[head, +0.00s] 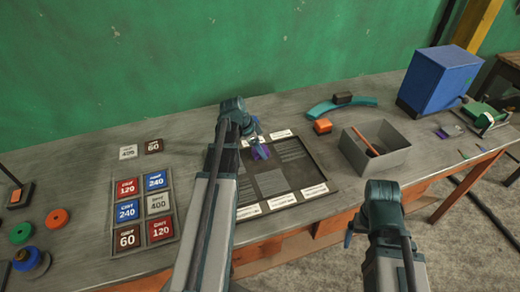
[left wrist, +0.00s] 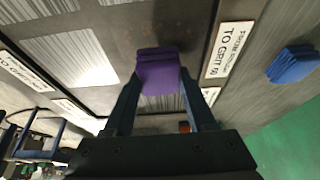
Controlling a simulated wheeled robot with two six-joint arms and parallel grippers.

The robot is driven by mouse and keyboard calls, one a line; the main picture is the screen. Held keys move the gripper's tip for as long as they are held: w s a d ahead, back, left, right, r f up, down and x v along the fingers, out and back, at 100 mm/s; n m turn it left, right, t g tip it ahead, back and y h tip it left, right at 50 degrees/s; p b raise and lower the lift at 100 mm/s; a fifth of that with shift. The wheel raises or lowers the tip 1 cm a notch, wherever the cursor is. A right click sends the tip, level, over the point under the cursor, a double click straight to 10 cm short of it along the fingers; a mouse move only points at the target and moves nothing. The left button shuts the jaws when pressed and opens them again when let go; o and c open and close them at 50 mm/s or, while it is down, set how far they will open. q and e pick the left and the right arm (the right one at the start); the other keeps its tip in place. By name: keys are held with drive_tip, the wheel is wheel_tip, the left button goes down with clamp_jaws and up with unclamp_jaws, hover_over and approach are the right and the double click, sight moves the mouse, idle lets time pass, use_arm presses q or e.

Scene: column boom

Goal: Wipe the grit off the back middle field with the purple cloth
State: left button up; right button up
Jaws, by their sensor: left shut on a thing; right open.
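My left gripper (head: 256,143) is shut on the purple cloth (head: 261,152) over the back part of the dark board (head: 325,178). In the left wrist view the folded purple cloth (left wrist: 158,74) sits between the fingertips, low over or touching the dark surface; I cannot tell which. The board has grey fields, with white labels along its back and front edges. The cloth is around the back middle field, which my gripper and the cloth largely cover. My right gripper (head: 350,236) is open and empty in front of the table.
A rack of grit blocks (head: 143,210) lies left of the board. A grey bin (head: 375,148), an orange block (head: 322,126) and a teal curved piece (head: 341,106) are to the right. A blue piece (left wrist: 293,64) lies beyond the label in the left wrist view.

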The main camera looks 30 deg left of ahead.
use_arm(q)
drive_tip(key=shift+f+b, duration=0.65)
drive_tip(key=shift+f, duration=0.25)
idle(0.4)
drive_tip(key=shift+s, duration=0.15)
drive_tip(key=shift+s+a+r, duration=0.15)
drive_tip(key=shift+s+a, duration=0.45)
drive_tip(key=shift+w+d, duration=0.1)
drive_tip(key=shift+w, duration=0.05)
drive_tip(key=shift+w+d, duration=1.15)
drive_tip(key=shift+w, duration=0.15)
drive_tip(key=shift+s, duration=0.1)
